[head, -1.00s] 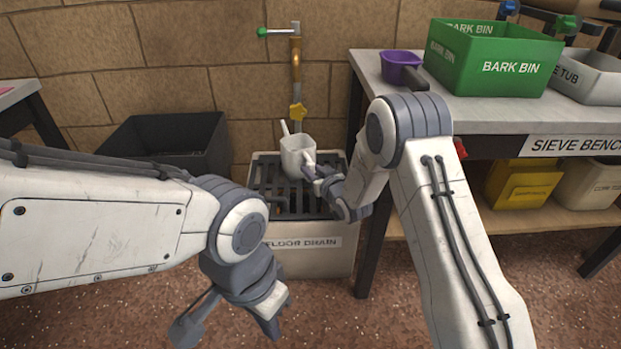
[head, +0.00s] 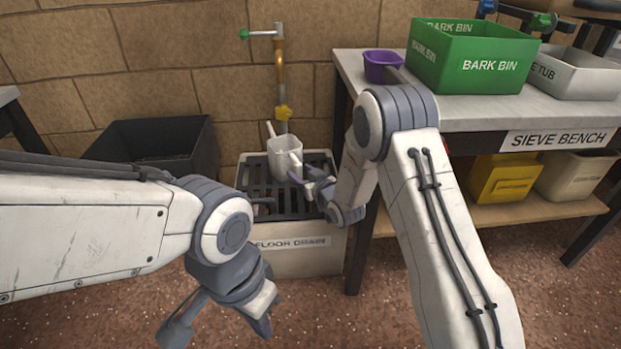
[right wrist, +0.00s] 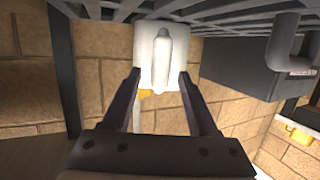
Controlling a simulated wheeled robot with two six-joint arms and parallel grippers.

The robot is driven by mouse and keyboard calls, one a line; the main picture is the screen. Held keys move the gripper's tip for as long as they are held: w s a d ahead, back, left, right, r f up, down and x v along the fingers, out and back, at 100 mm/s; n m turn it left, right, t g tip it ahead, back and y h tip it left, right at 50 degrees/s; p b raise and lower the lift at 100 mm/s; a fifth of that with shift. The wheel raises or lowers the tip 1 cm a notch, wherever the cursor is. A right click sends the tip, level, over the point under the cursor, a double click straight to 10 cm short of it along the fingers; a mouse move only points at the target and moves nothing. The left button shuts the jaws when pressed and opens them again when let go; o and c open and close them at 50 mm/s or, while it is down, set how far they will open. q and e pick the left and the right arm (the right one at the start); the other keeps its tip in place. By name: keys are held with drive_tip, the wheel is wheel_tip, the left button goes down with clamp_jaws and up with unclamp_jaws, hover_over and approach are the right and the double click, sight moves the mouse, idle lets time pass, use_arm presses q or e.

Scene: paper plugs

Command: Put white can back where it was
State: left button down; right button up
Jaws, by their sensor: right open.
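The white can (head: 284,160), with a thin spout and a side handle, stands upright on the slatted grate of the floor drain (head: 290,258), below the tap. My right gripper (head: 303,178) is at the can's handle side. In the right wrist view, which is upside down, the can (right wrist: 150,60) shows at the open fingertips (right wrist: 160,76), its handle lying between them; I cannot tell whether a finger touches it. My left gripper (head: 215,325) is open and empty, low over the floor in front of the drain.
A brass tap (head: 281,85) rises behind the can. A black bin (head: 150,145) stands left of the drain. On the right, the sieve bench (head: 470,110) holds a purple pot (head: 382,66), the green bark bin (head: 470,60) and a pale tub (head: 580,75). Brown floor is free in front.

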drive_tip(key=s+r+n+g+h+p, duration=0.1)
drive_tip(key=s+r+g, duration=0.3)
drive_tip(key=s, duration=1.1)
drive_tip(key=s+r+n+g+h+p, duration=0.1)
drive_tip(key=s+r+g, duration=0.3)
drive_tip(key=s, duration=1.1)
drive_tip(key=s+r+n+g+h+p, duration=0.1)
drive_tip(key=s+r+g, duration=0.4)
drive_tip(key=s, duration=1)
drive_tip(key=shift+d+g+h, duration=0.3)
drive_tip(key=shift+g+h, duration=0.2)
drive_tip(key=shift+h, duration=0.3)
